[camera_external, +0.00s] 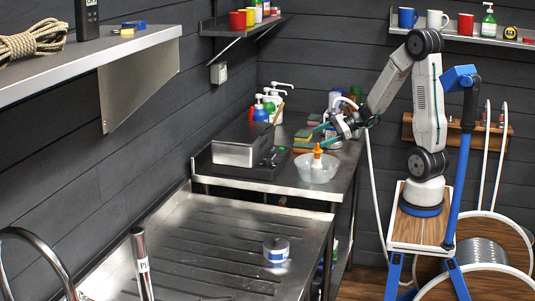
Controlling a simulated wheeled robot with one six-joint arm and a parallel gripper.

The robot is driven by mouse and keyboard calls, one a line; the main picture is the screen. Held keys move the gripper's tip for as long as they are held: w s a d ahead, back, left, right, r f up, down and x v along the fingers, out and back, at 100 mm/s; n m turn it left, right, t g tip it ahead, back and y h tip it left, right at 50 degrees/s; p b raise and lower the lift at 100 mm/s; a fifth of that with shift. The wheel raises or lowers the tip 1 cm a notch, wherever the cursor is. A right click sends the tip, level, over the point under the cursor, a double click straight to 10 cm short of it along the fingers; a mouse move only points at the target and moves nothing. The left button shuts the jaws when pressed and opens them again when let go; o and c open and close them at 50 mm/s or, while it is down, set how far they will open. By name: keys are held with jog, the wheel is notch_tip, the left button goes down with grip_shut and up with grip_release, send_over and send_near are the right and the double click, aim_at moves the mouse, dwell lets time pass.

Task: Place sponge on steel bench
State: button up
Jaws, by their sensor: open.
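A green-topped sponge (303,135) lies on the back steel bench (268,187), just left of my gripper. A yellowish-brown block (303,149), perhaps another sponge, lies in front of it. My gripper (321,135) is open, with its teal fingers reaching left, low over the right part of the bench. Nothing shows clearly between the fingers. At this size I cannot tell whether a finger touches the sponge. A small yellow-and-blue item (127,28), possibly another sponge, sits on the left wall shelf (60,66).
A clear bowl (316,170) with an orange-capped bottle (317,154) stands just in front of my gripper. A steel box (242,145) and several pump bottles (277,98) stand further left.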

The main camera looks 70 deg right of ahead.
jog(key=s+a+r+n+g+y, duration=0.2)
jog(key=s+a+n+g, duration=0.25)
jog(key=a+n, duration=0.3)
jog(key=s+a+r+n+g+y, duration=0.1)
jog(key=s+a+r+n+g, duration=0.2)
jog(key=s+a+n, duration=0.35)
jog(key=s+r+n+g+h, duration=0.2)
jog(key=s+n+h, duration=0.6)
jog(key=s+n, duration=0.5)
jog(key=shift+d+n+g, duration=0.25)
jog(key=shift+n+g, duration=0.15)
jog(key=shift+g, duration=0.35)
